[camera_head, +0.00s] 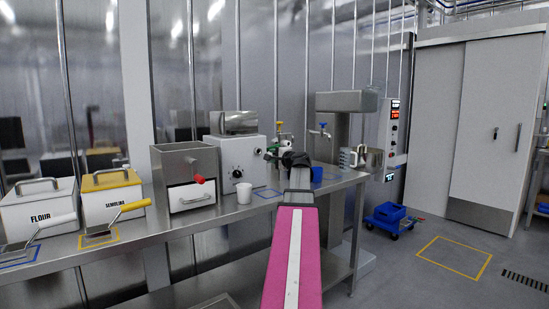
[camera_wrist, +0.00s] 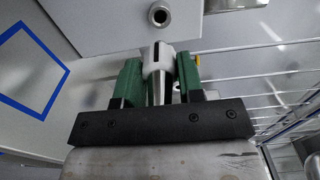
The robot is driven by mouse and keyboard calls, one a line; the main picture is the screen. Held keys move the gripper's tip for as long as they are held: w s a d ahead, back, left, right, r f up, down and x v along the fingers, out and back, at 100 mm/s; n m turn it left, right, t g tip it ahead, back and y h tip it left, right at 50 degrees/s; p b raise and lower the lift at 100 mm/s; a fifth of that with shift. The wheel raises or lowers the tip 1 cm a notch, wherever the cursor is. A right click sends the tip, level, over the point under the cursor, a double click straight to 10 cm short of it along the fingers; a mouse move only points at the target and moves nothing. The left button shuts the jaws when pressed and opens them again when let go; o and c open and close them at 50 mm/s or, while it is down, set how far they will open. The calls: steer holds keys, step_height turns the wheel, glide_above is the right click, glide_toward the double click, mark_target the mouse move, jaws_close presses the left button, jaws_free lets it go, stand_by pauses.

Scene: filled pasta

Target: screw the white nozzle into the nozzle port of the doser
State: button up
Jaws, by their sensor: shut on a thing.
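The doser (camera_head: 235,158) is a white box with a steel hopper on top and a black dial, standing on the steel bench. Its nozzle port (camera_wrist: 159,15) is a round metal fitting with a dark hole, at the top of the wrist view. My gripper (camera_wrist: 157,80) has green fingers shut on the white nozzle (camera_wrist: 158,62), which has a dark slot in its side. The nozzle lies just below the port in that picture, roughly in line with it; a gap shows between them. In the head view my gripper (camera_head: 271,152) is at the doser's right side, and the nozzle cannot be made out.
A white cup (camera_head: 244,193) stands before the doser. A steel machine with a red knob (camera_head: 199,180) is to its left. A blue outline (camera_wrist: 38,68) marks the surface. Wire racking (camera_wrist: 280,75) runs along the right of the wrist view.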

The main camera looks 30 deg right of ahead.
steer(key=shift+w+a, duration=0.2)
steer(key=shift+w, duration=2.65)
steer(key=shift+w+a, duration=0.1)
steer(key=shift+w, duration=1.1)
stand_by(0.4)
steer(key=o, duration=1.3)
steer(key=shift+s, duration=0.1)
steer(key=shift+s+d, duration=0.15)
steer(key=shift+s, duration=1.55)
steer(key=shift+s+d, duration=0.15)
steer(key=shift+s, duration=1.55)
steer(key=shift+s, duration=0.1)
steer(key=s, duration=1)
steer(key=shift+s+d, duration=0.3)
steer(key=shift+d, duration=0.1)
